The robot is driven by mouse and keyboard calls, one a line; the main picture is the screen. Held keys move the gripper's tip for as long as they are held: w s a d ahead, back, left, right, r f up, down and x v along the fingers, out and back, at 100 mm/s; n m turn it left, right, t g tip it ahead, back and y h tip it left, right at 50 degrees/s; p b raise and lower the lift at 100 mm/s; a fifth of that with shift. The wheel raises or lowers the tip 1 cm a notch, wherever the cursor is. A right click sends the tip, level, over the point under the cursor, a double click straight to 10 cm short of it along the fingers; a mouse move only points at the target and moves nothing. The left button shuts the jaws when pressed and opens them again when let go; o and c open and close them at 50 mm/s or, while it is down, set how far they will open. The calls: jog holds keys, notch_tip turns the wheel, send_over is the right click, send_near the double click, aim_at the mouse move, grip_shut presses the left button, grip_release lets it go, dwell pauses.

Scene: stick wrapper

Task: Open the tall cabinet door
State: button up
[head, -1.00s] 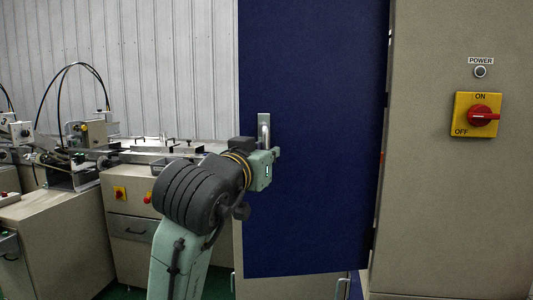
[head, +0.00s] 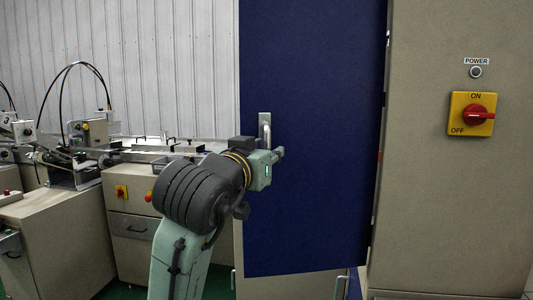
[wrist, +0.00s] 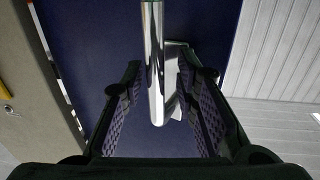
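The tall dark blue cabinet door (head: 325,120) stands partly open in the head view, its left edge swung toward me and its right edge at the cabinet. A silver bar handle (head: 265,122) is near its left edge. In the wrist view the handle (wrist: 154,70) runs between the two fingers of my gripper (wrist: 161,70). The fingers are spread, with gaps visible beside the bar, and do not look closed on it. In the head view my gripper (head: 279,154) is just below the handle, its fingers largely hidden by my wrist.
The beige cabinet side (head: 455,210) stands at right, with a yellow panel and red power switch (head: 479,115). A machine bench (head: 130,215) with conveyor parts is at left. A low cabinet with a small handle (head: 342,288) is below the door.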

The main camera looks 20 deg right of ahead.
jog(key=shift+s, duration=0.1)
jog(key=v, duration=1.1)
jog(key=shift+s+a, duration=0.25)
jog(key=shift+s, duration=0.1)
